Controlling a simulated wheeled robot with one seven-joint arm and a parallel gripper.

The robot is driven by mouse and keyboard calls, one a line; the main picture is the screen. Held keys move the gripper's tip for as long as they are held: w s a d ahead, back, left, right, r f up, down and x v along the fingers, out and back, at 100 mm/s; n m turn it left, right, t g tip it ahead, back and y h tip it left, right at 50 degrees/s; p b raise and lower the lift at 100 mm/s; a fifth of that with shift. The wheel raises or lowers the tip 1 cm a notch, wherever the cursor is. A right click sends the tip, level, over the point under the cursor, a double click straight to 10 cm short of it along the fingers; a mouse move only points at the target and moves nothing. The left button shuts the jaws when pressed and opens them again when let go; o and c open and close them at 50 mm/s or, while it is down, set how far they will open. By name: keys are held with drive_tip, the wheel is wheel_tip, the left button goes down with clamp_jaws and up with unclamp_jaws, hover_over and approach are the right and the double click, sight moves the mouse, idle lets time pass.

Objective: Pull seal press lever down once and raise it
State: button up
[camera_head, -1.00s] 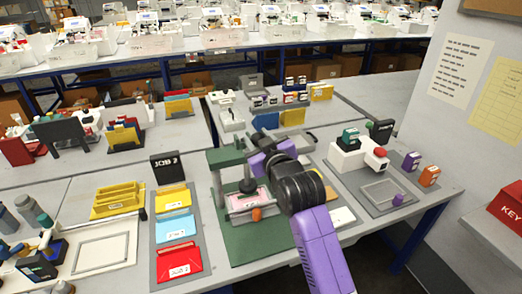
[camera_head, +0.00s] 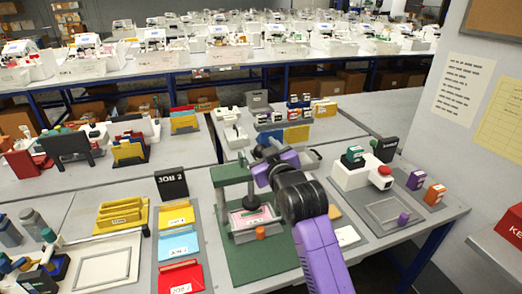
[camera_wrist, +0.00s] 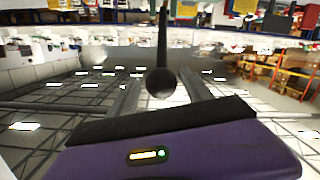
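The seal press (camera_head: 262,263) has a green base and frame, with a dark stamp part above a pink sheet (camera_head: 246,219) on its bed. My arm covers its right side. In the wrist view, the lever shows as a thin dark rod ending in a dark ball knob (camera_wrist: 160,82). The knob is in front of my gripper (camera_wrist: 160,95), between two grey fingers that stand apart. I cannot tell whether they touch it. In the head view, the fingertips and knob are hidden or too small to tell.
Coloured trays (camera_head: 176,245) and a JOB 2 sign (camera_head: 171,185) stand left of the press. A white device with a red button (camera_head: 384,171) and a grey framed mat (camera_head: 388,211) are at the right. More tables with several machines stand behind.

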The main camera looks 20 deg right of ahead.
drive_tip(key=shift+f, duration=0.1)
drive_tip(key=shift+s, duration=0.45)
drive_tip(key=s+r+b, duration=0.1)
drive_tip(key=s, duration=0.6)
drive_tip(key=shift+b, duration=0.35)
drive_tip(key=shift+w+r, duration=0.1)
